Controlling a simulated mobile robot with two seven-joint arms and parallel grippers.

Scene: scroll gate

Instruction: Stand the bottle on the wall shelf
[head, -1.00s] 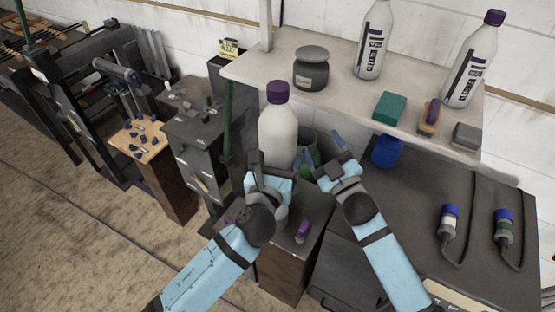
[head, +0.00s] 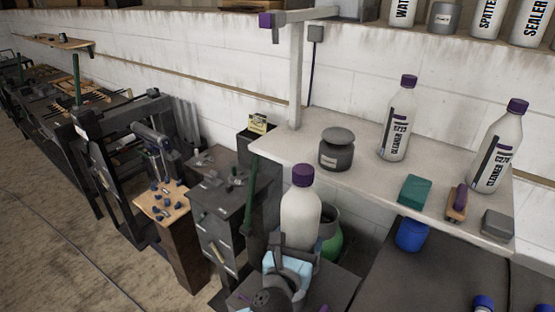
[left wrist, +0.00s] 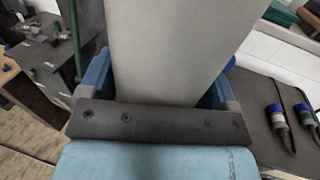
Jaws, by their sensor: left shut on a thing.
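A white bottle with a purple cap (head: 301,205) stands upright in my left gripper (head: 288,262), which is shut on its lower part. In the left wrist view the pale bottle body (left wrist: 170,50) fills the space between the blue fingers. A light shelf (head: 375,135) runs along the wall behind it; the bottle's cap shows just below the shelf's front edge at its left part. A higher shelf (head: 372,22) shows at the top of the head view. My right gripper is out of view.
The light shelf holds a dark jar (head: 337,152), two bottles (head: 397,125) (head: 497,150), a green block (head: 414,191), a brush (head: 456,203) and a grey block (head: 498,226). Its front left surface is bare. A post (head: 296,80) rises at its left end. A green container (head: 331,240) stands behind the held bottle.

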